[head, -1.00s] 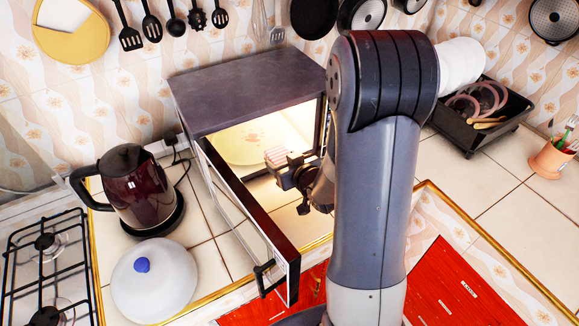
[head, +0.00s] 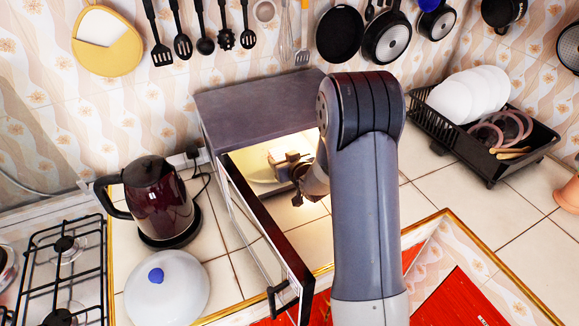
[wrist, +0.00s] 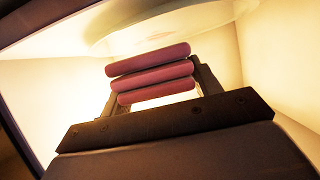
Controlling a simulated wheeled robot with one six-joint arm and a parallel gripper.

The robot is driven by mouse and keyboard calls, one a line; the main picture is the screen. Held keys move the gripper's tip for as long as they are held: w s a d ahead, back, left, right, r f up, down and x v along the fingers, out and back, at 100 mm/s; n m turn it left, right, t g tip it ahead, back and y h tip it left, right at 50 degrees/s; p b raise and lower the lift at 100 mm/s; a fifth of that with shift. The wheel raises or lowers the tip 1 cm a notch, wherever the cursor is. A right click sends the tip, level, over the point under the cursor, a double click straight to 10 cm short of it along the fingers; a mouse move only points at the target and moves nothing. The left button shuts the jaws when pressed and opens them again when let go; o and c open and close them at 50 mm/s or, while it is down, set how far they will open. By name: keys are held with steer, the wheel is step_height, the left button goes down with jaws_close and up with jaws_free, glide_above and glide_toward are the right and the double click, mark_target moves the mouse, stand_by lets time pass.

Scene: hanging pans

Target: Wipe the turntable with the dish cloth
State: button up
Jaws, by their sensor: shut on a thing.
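The dish cloth (wrist: 150,68) is a folded, reddish-pink striped bundle between my gripper's fingers in the wrist view. My gripper (head: 286,160) is shut on it inside the lit microwave (head: 262,105). The turntable (head: 262,175) is a pale round plate on the microwave floor, partly hidden by the gripper and door. Its pale disc shows beyond the cloth in the wrist view (wrist: 125,38). The cloth appears over the plate; I cannot tell whether they touch.
The microwave door (head: 265,235) stands open, close to the left of my arm. A dark red kettle (head: 158,200) and a white lid with a blue knob (head: 168,290) stand left of it. A dish rack (head: 485,130) is at right. Pans (head: 340,35) hang above.

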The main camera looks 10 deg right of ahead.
mark_target(275, 148)
steer(key=shift+w+r+b+x, duration=0.1)
steer(key=shift+r+b+x, duration=0.15)
steer(key=shift+x, duration=1)
steer(key=shift+w+r+b+x, duration=0.1)
steer(key=shift+r+b+x, duration=0.15)
steer(key=shift+x, duration=1.05)
steer(key=shift+w+r+b+x, duration=0.1)
steer(key=shift+r+b+x, duration=0.15)
steer(key=shift+x, duration=1)
steer(key=shift+f+b, duration=0.6)
steer(key=shift+f, duration=0.05)
steer(key=shift+w, duration=0.1)
